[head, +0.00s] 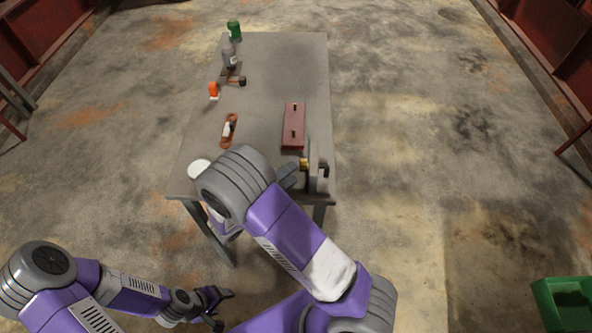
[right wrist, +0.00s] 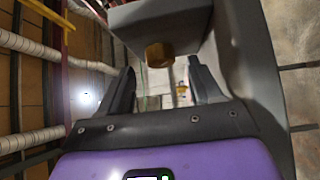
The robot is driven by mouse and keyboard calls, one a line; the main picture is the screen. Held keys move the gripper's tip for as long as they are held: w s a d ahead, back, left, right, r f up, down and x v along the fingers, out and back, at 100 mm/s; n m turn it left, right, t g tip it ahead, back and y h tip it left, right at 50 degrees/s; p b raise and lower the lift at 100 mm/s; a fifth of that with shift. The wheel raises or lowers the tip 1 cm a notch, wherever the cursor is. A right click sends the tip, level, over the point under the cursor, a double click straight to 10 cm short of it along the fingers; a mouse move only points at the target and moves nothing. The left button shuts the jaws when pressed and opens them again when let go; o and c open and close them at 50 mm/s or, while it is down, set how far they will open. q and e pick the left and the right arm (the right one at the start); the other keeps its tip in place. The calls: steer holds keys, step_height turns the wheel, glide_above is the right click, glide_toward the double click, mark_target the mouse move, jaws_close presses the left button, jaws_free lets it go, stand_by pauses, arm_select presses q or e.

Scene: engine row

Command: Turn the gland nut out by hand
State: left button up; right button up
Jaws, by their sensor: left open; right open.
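The brass gland nut (head: 304,163) sits on a grey block-like fitting at the table's near right edge. In the right wrist view the nut (right wrist: 160,55) is hexagonal and projects from the grey block (right wrist: 160,25). My right gripper (right wrist: 163,82) is open, its two fingers apart, with the nut just beyond the gap between the tips. I see no contact with the nut. In the head view my right arm hides most of that gripper (head: 288,178). My left gripper (head: 218,304) is open and empty, low in front of the table, away from the nut.
The grey table (head: 270,75) holds a red block with two studs (head: 293,128), an orange-brown item (head: 229,130), an orange object (head: 214,90), a grey bottle (head: 229,56) and a green can (head: 234,30). A green bin (head: 562,303) stands at lower right.

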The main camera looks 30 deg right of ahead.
mark_target(303, 165)
steer(key=shift+x, duration=1.55)
steer(key=shift+c, duration=0.5)
steer(key=c, duration=0.9)
